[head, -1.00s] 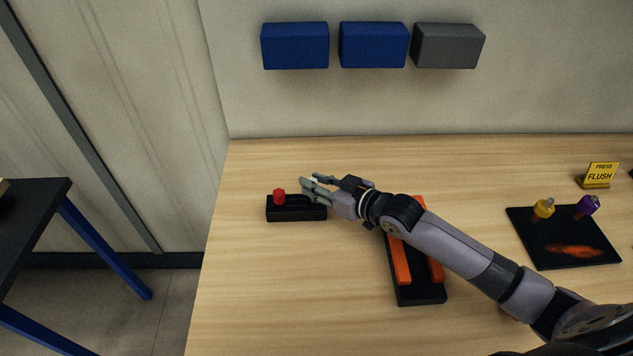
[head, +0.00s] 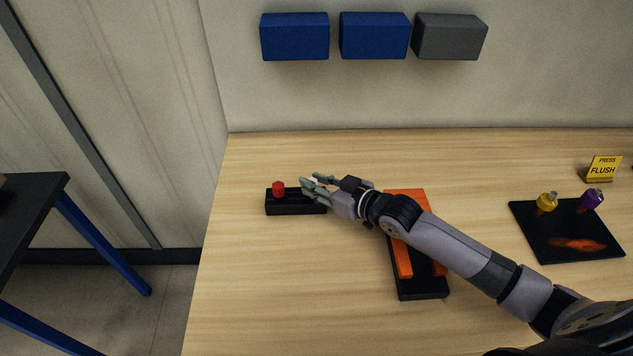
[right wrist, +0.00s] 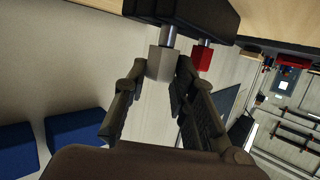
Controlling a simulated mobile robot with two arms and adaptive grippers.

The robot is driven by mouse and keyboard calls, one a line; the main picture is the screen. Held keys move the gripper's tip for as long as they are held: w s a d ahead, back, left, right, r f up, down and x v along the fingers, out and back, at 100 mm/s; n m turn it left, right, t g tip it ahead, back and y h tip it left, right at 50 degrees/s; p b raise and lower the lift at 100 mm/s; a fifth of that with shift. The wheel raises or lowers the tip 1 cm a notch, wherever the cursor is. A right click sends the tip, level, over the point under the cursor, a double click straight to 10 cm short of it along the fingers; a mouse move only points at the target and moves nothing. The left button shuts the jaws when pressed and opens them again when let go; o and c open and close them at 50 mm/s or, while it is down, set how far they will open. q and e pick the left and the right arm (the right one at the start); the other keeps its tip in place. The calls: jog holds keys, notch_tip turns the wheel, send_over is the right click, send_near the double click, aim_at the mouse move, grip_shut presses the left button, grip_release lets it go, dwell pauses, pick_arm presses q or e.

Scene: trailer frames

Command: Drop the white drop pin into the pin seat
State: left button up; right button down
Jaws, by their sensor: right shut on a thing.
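The white drop pin (right wrist: 160,62) has a pale blocky head and a metal shank. My right gripper (head: 310,184) is shut on its head, with one finger on each side in the right wrist view (right wrist: 161,68). In the head view the fingers hide most of the pin. The pin seat is a black block (head: 290,209), also seen in the right wrist view (right wrist: 195,14). The shank points at the block's right end; I cannot tell how deep it sits. A red pin (head: 278,188) stands upright at the block's left end. My left gripper is not in view.
A black base with orange bars (head: 420,290) lies under my right forearm. A black panel (head: 533,245) with yellow (head: 547,202) and purple (head: 592,199) pieces is at right, near a yellow FLUSH sign (head: 602,169). The table left and front of the block is clear.

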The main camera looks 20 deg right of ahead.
jog(key=shift+f, duration=0.4)
jog(key=c, duration=1.2)
grip_release()
jog(key=shift+c, duration=0.2)
notch_tip(320, 180, up, 10)
jog(key=shift+r, duration=0.1)
